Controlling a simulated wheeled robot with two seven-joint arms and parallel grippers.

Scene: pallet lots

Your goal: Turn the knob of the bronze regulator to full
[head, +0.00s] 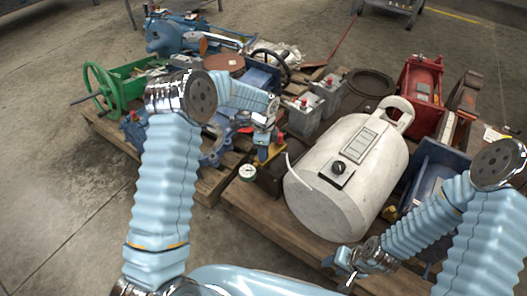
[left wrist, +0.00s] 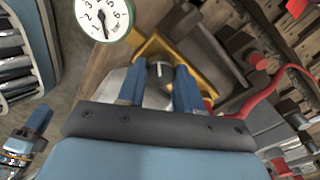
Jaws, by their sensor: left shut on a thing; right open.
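The bronze regulator (head: 270,152) stands on the pallet left of the white tank. In the left wrist view its yellow-bronze body (left wrist: 150,45) lies behind my fingers. Its round white gauge (head: 247,172) shows large in the left wrist view (left wrist: 104,18), with a dark needle. The dark grey knob (left wrist: 160,72), with a white mark on top, sits between the fingers of my left gripper (left wrist: 160,88), which is shut on it. In the head view my left gripper (head: 263,132) partly hides the regulator. My right gripper (head: 342,274) is open and empty at the front pallet edge.
The white tank (head: 325,205) with a small dial lies right of the regulator. Batteries (head: 303,112), a green handwheel valve (head: 105,90), a red machine (head: 420,85) and a blue bin (head: 435,160) crowd the pallets. A red cable (left wrist: 275,85) runs close to my left gripper. Floor (head: 50,190) at left is clear.

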